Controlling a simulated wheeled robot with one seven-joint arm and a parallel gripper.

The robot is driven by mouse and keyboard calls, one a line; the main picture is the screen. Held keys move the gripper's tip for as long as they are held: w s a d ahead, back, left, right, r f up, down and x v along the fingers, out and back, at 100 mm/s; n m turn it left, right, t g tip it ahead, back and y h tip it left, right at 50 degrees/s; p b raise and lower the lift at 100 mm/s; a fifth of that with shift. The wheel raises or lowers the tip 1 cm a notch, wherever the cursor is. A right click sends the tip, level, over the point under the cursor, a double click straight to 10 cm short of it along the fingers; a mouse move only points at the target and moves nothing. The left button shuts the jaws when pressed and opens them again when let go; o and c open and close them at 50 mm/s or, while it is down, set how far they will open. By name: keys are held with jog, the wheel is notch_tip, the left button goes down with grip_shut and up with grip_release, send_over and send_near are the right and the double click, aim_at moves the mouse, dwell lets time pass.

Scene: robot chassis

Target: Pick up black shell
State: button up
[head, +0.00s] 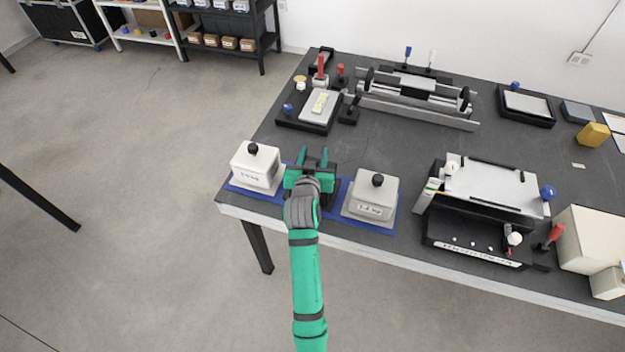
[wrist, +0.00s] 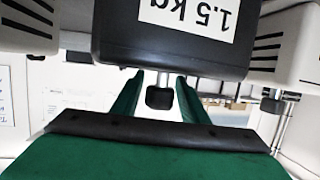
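The black shell (wrist: 165,50) fills the upper middle of the wrist view, upside down there, with a white "1.5 kg" label and a black knob. In the head view it is mostly hidden under my gripper, between two white shells. My gripper (head: 313,157) is green and is above the black shell. In the wrist view its two fingers stand apart on either side of the knob, with gaps showing on both sides. It holds nothing.
A white shell (head: 257,168) stands close on the left and another white shell (head: 371,196) close on the right, all on a blue mat (head: 236,184) at the table's front edge. A black fixture (head: 480,206) stands further right. Bare table lies behind the shells.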

grip_shut()
dwell(0.5)
dwell(0.6)
jog(key=shift+r, duration=0.2)
